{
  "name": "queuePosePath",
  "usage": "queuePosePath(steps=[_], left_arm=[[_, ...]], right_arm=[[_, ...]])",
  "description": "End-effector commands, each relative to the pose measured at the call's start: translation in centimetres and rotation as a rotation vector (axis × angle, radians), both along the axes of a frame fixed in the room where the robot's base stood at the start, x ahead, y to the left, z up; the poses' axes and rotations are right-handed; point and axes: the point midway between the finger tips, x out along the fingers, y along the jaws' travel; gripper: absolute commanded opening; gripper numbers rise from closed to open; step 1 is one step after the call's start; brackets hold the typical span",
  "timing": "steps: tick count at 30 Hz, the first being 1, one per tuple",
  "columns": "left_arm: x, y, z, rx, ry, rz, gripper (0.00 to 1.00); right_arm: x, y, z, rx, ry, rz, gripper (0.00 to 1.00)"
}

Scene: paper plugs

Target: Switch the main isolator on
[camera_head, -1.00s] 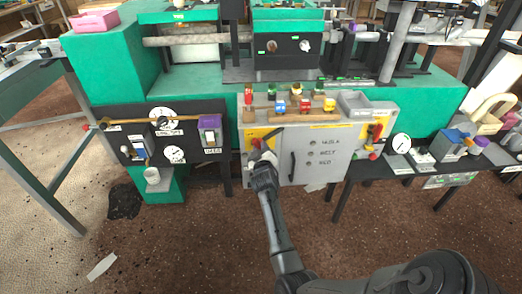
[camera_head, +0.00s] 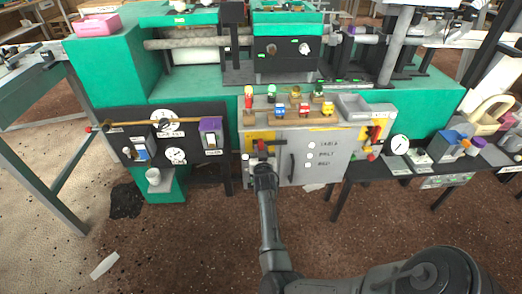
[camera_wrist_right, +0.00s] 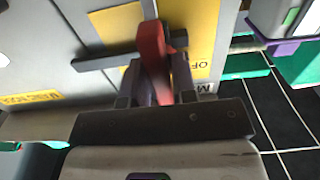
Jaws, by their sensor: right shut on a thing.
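The main isolator is on the left part of the grey cabinet front, where a yellow plate (camera_head: 262,134) shows behind a red handle (camera_head: 262,146). My right gripper (camera_head: 264,163) reaches up from below to this handle. In the right wrist view the red handle (camera_wrist_right: 153,58) stands between the two fingers of my right gripper (camera_wrist_right: 156,90), which is shut on it. The plate's lettering is partly hidden; "OF" shows beside the handle. My left gripper is not in view.
A dark gauge panel (camera_head: 190,135) is at left. The brown floor in front is open.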

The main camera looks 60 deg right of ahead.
Motion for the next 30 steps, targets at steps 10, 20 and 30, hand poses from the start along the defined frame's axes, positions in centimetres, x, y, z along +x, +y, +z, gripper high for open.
queuePosePath(steps=[10,20,30], left_arm=[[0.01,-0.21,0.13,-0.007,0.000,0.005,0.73],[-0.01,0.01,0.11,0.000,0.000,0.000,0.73],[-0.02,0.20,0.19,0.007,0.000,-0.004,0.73]], right_arm=[[0.02,0.02,-0.01,0.014,-0.019,0.000,0.00],[0.02,0.01,-0.01,0.013,-0.018,0.000,0.38],[-0.02,0.07,0.02,0.011,-0.015,0.000,0.45]])
